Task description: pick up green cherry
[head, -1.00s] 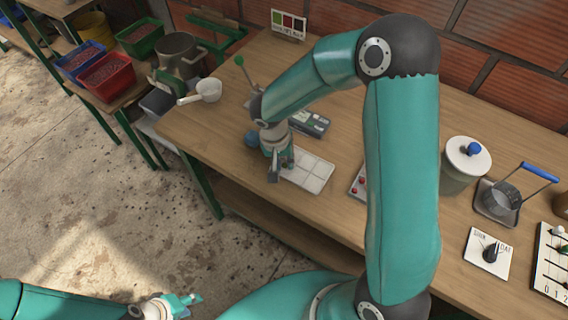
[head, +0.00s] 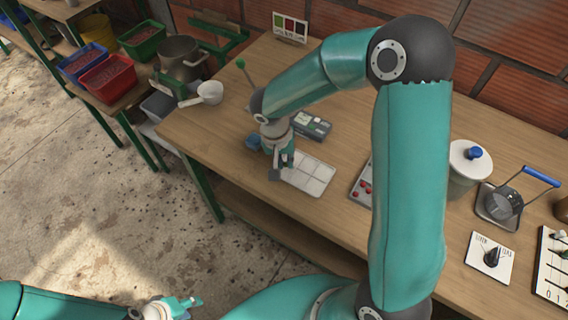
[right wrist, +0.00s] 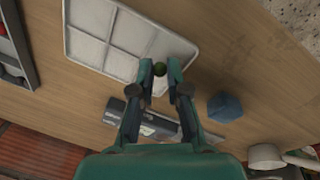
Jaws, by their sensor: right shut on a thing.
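In the right wrist view a small dark green cherry (right wrist: 159,69) sits between the fingertips of my right gripper (right wrist: 160,72). The gripper is shut on it, over the near edge of a white compartment tray (right wrist: 120,66). In the head view my right gripper (head: 281,172) points down at the left end of the white tray (head: 318,190); the cherry cannot be made out there. My left gripper (head: 188,303) is low at the bottom left, away from the table, and its jaw opening is unclear.
A blue object (head: 252,141) and a grey device (head: 313,125) stand close to my right gripper. A tray with red cherries (head: 362,188) lies to the right, partly behind my arm. A white-lidded jar (head: 470,160) stands further right. The table's front-left surface is clear.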

